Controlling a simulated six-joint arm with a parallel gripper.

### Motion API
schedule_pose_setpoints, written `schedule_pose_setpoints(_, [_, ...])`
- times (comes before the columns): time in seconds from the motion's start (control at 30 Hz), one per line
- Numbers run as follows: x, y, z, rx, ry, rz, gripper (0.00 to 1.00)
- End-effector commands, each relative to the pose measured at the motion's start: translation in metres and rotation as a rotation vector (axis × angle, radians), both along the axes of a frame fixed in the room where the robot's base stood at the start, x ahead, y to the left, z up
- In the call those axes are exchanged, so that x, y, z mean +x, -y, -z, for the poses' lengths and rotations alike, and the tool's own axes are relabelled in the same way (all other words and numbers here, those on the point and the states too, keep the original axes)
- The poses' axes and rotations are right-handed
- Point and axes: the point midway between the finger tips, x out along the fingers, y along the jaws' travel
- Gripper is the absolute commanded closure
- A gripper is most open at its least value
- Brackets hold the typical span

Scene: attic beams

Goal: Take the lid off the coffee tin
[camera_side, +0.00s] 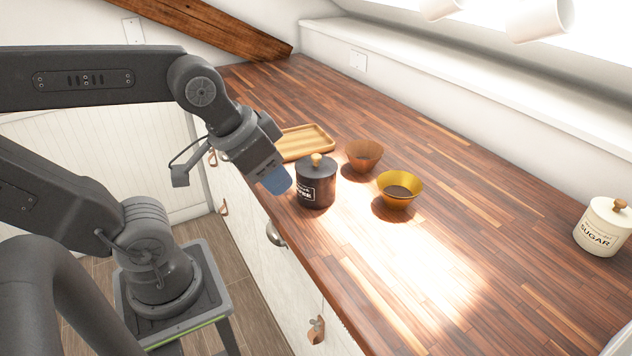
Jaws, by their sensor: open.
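The coffee tin (316,191) is a dark cylinder with a white label, standing upright near the counter's front edge. Its dark lid (314,168) is on top, with a round wooden knob (316,159). My gripper (277,180) is just left of the tin, over the counter's front edge, beside the upper part of the tin. It is open, and its blue-grey end points down and right. I cannot tell whether it touches the tin. The fingertips are hard to make out.
A wooden tray (305,141) lies behind the tin. A brown bowl (364,155) and a yellow bowl (399,189) stand to its right. A cream sugar tin (603,227) is at the far right. The wooden counter (450,220) is clear between the yellow bowl and sugar tin.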

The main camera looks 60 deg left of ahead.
Motion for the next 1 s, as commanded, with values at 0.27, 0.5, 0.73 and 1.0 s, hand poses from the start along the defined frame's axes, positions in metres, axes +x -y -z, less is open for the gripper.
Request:
schedule_pose_setpoints(0.27, [0.000,0.000,0.000,0.000,0.000,0.000,0.57])
schedule_pose_setpoints(0.5, [0.000,0.000,0.000,0.000,0.000,0.000,0.47])
schedule_pose_setpoints(0.73, [0.001,-0.001,-0.001,-0.004,-0.004,-0.012,0.47])
schedule_pose_setpoints(1.0, [0.052,-0.030,-0.029,-0.163,-0.146,-0.470,0.47])
